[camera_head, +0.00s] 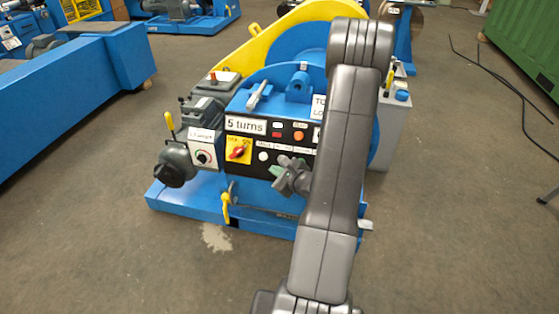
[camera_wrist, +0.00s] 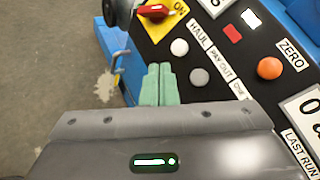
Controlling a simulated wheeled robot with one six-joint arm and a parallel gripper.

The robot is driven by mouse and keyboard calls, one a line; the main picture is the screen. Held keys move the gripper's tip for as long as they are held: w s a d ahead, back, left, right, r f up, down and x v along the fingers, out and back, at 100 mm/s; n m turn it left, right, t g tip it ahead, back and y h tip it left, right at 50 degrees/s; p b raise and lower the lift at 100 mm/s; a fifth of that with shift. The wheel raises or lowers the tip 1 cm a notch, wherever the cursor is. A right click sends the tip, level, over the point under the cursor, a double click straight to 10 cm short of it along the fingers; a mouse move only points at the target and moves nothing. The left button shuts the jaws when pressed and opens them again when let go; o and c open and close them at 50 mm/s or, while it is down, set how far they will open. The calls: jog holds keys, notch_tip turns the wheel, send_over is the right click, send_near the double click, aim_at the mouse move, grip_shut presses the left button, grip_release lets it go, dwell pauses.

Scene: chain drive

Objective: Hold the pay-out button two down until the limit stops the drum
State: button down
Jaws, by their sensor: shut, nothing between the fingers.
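The blue winch (camera_head: 185,198) carries a black control panel (camera_head: 250,152). In the wrist view a white button (camera_wrist: 179,47) sits by the HAUL label (camera_wrist: 200,35). I cannot make out a button marked two; the panel beyond the grey button is hidden by my gripper body. My gripper (camera_head: 284,162) is in front of the panel. In the wrist view its green fingers (camera_wrist: 158,69) are together and empty, left of the grey button; contact cannot be told. The drum is mostly hidden behind my arm.
A red rotary switch (camera_wrist: 153,11) on a yellow plate is near the fingers. An orange ZERO button (camera_wrist: 269,68) is to the right. A yellow-handled lever (camera_head: 226,207) hangs below. The floor at left front is clear.

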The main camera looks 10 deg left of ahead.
jog(key=shift+w, duration=0.1)
jog(key=w+f, duration=0.4)
jog(key=w, duration=0.3)
jog(key=shift+w, duration=0.35)
jog(key=shift+w+d+f, duration=0.1)
dwell(1.8)
jog(key=shift+w+b, duration=0.25)
jog(key=shift+b, duration=0.15)
